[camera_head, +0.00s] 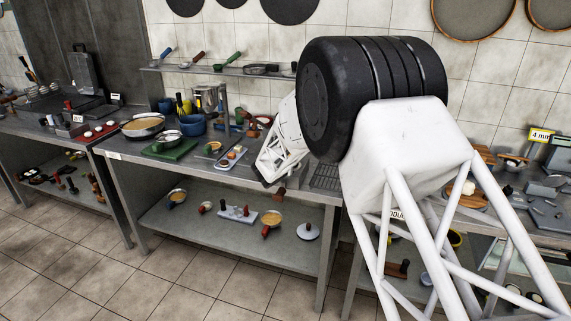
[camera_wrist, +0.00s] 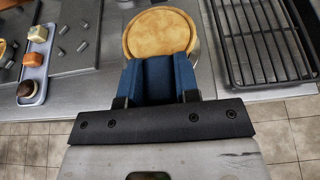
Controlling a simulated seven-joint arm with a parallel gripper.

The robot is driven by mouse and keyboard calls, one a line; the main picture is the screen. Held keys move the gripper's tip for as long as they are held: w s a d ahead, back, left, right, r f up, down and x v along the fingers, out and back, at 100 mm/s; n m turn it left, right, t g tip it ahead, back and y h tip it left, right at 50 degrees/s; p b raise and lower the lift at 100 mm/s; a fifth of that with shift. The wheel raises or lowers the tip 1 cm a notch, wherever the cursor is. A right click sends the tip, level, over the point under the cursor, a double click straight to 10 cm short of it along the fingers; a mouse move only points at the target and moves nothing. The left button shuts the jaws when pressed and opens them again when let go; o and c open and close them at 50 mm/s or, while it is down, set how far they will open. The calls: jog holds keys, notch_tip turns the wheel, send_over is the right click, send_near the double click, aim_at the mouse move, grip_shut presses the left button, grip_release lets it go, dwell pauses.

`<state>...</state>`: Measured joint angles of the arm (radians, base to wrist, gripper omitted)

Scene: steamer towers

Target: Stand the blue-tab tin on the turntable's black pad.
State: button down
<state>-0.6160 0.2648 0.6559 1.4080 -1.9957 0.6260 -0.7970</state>
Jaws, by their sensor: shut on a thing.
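In the wrist view my gripper (camera_wrist: 158,72) is shut on a blue tab between its two dark blue fingers. The tab leads to a round tin (camera_wrist: 160,35) with a tan top and rim, straight ahead of the fingers. The tin is over the grey worktop close to its front edge; whether it touches the top I cannot tell. In the head view my arm covers much of the middle, and the held tin cannot be made out. I cannot make out the turntable or its black pad in either view.
A wire rack (camera_wrist: 265,40) lies right of the tin. A pale tray (camera_wrist: 35,65) with food pieces and a grey board (camera_wrist: 75,40) with small cylinders lie left. In the head view a green board (camera_head: 170,150) and a large pan (camera_head: 143,126) stand farther left.

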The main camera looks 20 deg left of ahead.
jog(key=c, duration=0.8)
grip_release()
jog(key=shift+f, duration=0.1)
jog(key=shift+v, duration=3.9)
jog(key=shift+s, duration=0.1)
jog(key=shift+v, duration=2.15)
